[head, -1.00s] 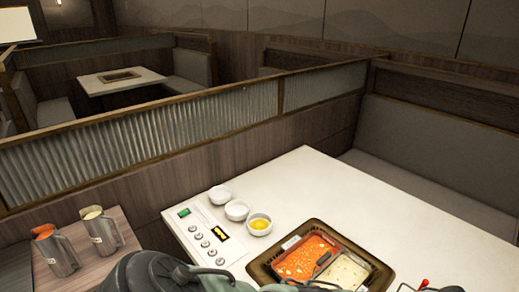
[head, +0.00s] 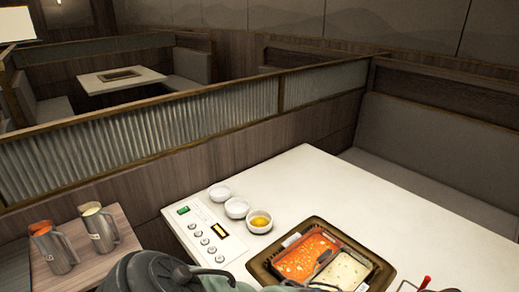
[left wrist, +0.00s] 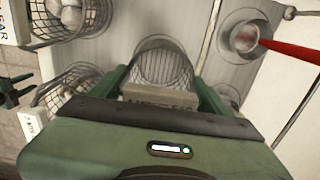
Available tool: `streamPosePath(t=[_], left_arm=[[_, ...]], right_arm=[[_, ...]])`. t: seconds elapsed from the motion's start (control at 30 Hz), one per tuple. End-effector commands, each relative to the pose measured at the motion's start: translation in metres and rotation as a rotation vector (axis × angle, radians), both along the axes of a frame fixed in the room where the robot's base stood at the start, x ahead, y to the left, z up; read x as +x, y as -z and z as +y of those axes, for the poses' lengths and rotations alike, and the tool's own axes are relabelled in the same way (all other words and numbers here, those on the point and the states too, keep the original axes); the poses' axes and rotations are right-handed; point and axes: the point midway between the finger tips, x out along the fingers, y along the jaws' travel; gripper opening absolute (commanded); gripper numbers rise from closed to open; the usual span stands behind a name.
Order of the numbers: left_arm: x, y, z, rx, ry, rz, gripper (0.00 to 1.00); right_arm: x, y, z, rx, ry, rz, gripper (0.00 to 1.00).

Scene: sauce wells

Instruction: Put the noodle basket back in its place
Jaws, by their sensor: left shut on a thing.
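In the left wrist view my left gripper (left wrist: 160,95) is shut on the noodle basket (left wrist: 163,63), a round wire-mesh basket with a lettered plate on its near side. The plate sits between the two green fingers. The basket is over or within a grey metal surface; I cannot tell whether it touches it. In the head view only part of my arm shows at the bottom, and the basket is not visible. A small dark green shape at the left edge of the wrist view may be my right gripper; its jaws are unclear.
Other wire baskets (left wrist: 72,22) stand at the left of the wrist view, one holding pale balls. A metal cup (left wrist: 245,38) with a red-handled tool is at right. In the head view, a divided pot (head: 310,258), bowls (head: 237,208) and pitchers (head: 100,230) stand ahead.

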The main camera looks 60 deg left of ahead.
Motion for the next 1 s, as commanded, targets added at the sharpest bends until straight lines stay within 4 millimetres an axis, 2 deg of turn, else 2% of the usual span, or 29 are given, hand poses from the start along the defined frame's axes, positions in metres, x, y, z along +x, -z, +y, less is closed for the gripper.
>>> streamPosePath(t=[0.4, 0.43, 0.5, 1.0], left_arm=[[0.0000, 0.0042, -0.0002, -0.001, 0.000, 0.000, 0.28], [-0.0001, 0.0042, -0.0002, -0.001, 0.000, 0.000, 0.79], [-0.0002, 0.0044, -0.0002, -0.001, 0.000, 0.000, 0.98], [-0.0002, 0.0043, 0.0001, 0.000, 0.000, 0.000, 1.00]], right_arm=[[-0.0001, 0.0010, 0.0017, 0.002, 0.001, 0.000, 0.36], [-0.0001, 0.0010, 0.0017, 0.002, 0.001, 0.000, 0.36], [-0.0002, 0.0011, 0.0017, 0.002, 0.001, 0.000, 0.36], [-0.0001, 0.0011, 0.0017, 0.002, 0.001, 0.000, 0.36]])
